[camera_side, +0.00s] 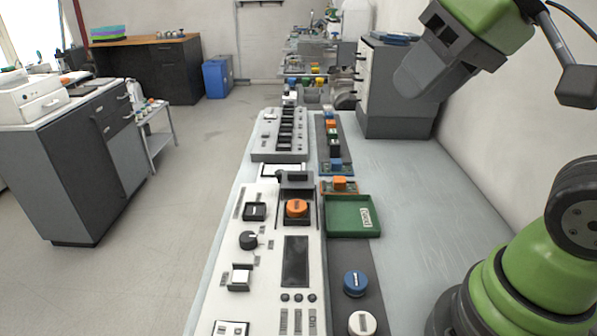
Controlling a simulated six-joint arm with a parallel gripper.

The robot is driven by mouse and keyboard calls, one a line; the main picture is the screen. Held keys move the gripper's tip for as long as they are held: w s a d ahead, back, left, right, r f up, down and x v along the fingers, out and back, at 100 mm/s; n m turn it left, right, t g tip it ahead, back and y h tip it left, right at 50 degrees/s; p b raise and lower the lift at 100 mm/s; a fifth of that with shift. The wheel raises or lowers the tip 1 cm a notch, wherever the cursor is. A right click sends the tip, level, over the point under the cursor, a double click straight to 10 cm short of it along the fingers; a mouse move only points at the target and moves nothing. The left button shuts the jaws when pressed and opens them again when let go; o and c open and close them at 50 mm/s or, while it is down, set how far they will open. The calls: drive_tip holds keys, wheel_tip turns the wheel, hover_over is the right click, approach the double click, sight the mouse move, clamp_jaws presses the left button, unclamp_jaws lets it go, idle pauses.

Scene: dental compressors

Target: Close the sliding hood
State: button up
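The sliding hood looks to be the dark grey cover (295,180) on the white control panel (262,290). It sits at the far end of a dark recess, just behind an orange round knob (297,208). The orange knob is uncovered in front of it. My gripper (415,85) is high at the upper right, well above and to the right of the panel. It touches nothing that I can see. Its fingers appear as one grey block from this side, so I cannot tell whether they are open or shut.
A green tray (352,230) with a white label stands right of the hood. A blue knob (355,283) and a white knob (362,323) lie nearer. A grey switch block (280,135) is behind. The table's right part (420,200) is clear.

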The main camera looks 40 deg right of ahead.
drive_tip(key=w+d+n+g, duration=0.15)
drive_tip(key=w+n, duration=0.25)
drive_tip(key=w, duration=0.6)
drive_tip(key=n+g+h, duration=0.2)
drive_tip(key=n+g, duration=0.3)
drive_tip(key=n, duration=0.2)
hover_over(298, 173)
wheel_tip(298, 173, down, 15)
wheel_tip(298, 173, down, 10)
drive_tip(key=shift+r, duration=0.1)
drive_tip(key=shift+w, duration=0.1)
clamp_jaws()
